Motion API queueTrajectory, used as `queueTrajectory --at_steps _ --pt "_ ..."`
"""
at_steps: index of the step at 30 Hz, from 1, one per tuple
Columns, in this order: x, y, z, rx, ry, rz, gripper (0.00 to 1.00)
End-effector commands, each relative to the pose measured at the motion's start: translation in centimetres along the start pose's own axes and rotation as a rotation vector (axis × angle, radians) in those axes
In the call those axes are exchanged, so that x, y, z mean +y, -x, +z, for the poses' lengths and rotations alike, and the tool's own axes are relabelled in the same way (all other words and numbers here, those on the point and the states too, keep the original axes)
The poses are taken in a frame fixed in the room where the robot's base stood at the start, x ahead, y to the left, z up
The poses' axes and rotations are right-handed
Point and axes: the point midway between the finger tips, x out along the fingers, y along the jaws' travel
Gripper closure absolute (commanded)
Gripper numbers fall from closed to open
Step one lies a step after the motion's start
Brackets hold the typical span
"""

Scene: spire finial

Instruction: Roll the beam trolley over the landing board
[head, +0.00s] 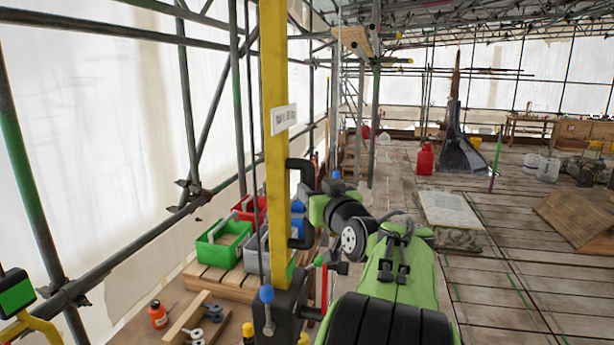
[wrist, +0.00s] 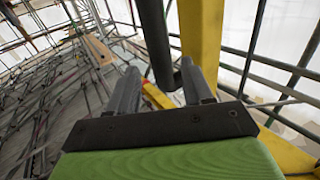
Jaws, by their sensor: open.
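A yellow upright post (head: 275,130) with a white label stands close in front of me in the head view. A black D-shaped handle (head: 300,162) sticks out from its right side. My gripper (wrist: 160,68) is open, its two grey fingers apart. In the wrist view the black handle bar (wrist: 156,42) runs down between and just beyond the fingertips, with the yellow post (wrist: 200,35) behind it. I cannot tell whether a finger touches the bar. In the head view the fingers are largely hidden at the handle. No beam trolley or landing board can be made out for certain.
Green bin (head: 222,245) and red bin (head: 248,208) stand on a wooden pallet at left. Scaffold tubes and white sheeting line the left side. A pale slab (head: 450,210) and a sloping brown board (head: 580,215) lie at right. Plank floor between them is mostly clear.

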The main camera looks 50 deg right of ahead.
Motion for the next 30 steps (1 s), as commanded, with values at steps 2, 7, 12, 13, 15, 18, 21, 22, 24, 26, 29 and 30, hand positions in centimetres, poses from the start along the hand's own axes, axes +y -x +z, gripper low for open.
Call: queueTrajectory --at_steps 2,7,12,13,15,18,21,22,24,26,29,30 --pt "0.0 -1.8 -0.3 -0.001 -0.003 -0.002 0.49" --pt "0.0 -4.0 -0.2 0.000 -0.001 0.000 0.49" --pt "0.0 -4.3 -0.1 0.000 0.000 0.000 0.49" --pt "0.0 -4.3 0.0 0.000 0.000 0.000 0.49" --pt "0.0 -4.3 0.0 0.000 0.000 0.000 0.49" --pt "0.0 -4.3 0.0 0.000 0.000 0.000 0.62" --pt "0.0 -4.3 0.0 0.000 0.000 0.000 0.77" --pt "0.0 -4.3 0.0 0.000 0.000 0.000 0.82" --pt "0.0 -4.3 0.0 0.000 0.000 0.000 0.92" --pt "0.0 -4.3 0.0 0.000 0.000 0.000 1.00" --pt "0.0 -4.3 0.0 -0.001 0.000 0.000 1.00" --pt "0.0 -4.3 0.0 -0.001 0.000 0.000 1.00"
